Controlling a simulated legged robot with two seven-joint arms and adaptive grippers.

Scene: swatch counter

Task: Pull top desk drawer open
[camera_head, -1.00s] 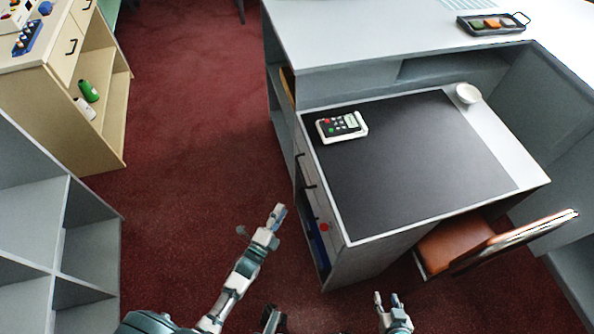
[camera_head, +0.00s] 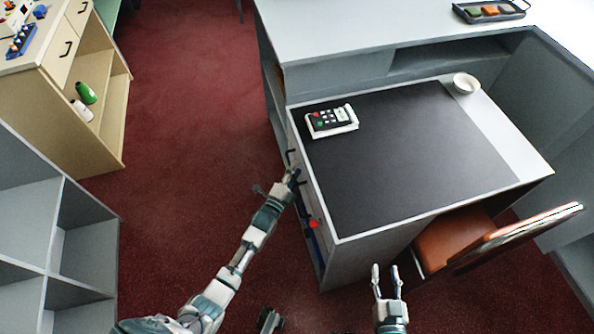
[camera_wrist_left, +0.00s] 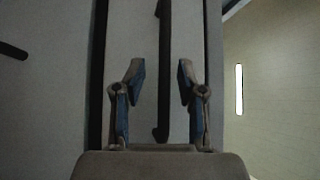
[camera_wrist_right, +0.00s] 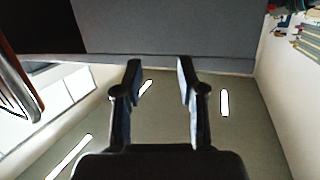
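The grey desk (camera_head: 345,262) has drawer fronts on its left side, facing my left arm. My left gripper (camera_head: 291,177) is at these fronts and partly hides them. In the left wrist view, a dark bar handle (camera_wrist_left: 163,75) on a pale drawer front (camera_wrist_left: 142,40) lies between the two fingers of my left gripper (camera_wrist_left: 160,85). The fingers are apart, with gaps to the handle on both sides. The drawer appears shut. My right gripper (camera_head: 385,275) is open and empty in front of the desk, low in the head view.
A remote-like device (camera_head: 331,120) and a white bowl (camera_head: 466,83) are on the desktop. A brown chair (camera_head: 450,243) stands at the desk's near right. A grey shelf (camera_head: 60,240) and a wooden cabinet (camera_head: 110,140) are on the left. Red carpet (camera_head: 190,100) is free between them.

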